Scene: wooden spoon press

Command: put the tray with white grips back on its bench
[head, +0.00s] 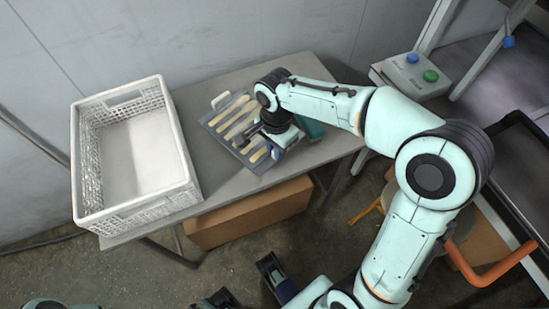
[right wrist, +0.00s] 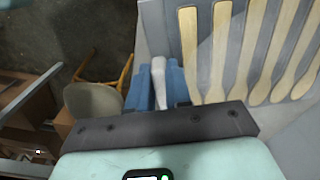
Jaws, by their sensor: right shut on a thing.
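The grey tray (head: 207,124) holds several pale wooden spoons (head: 236,118) side by side. It is over the grey bench (head: 190,97), right of the white crate; I cannot tell whether it rests on the top or is just above. Its far white grip (head: 220,99) is free. My right gripper (head: 268,150) is at the tray's near right end. In the right wrist view its blue fingers are shut on the near white grip (right wrist: 160,80), beside the spoons (right wrist: 221,50). Dark parts at the head view's bottom edge may be my left gripper (head: 245,287); its jaw state is unclear.
A white plastic crate (head: 187,199), empty, stands on the bench's left part. A cardboard box (head: 250,212) is under the bench. A box with green and blue buttons (head: 415,75) stands at right, by a metal frame. A stool (right wrist: 92,105) is on the floor.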

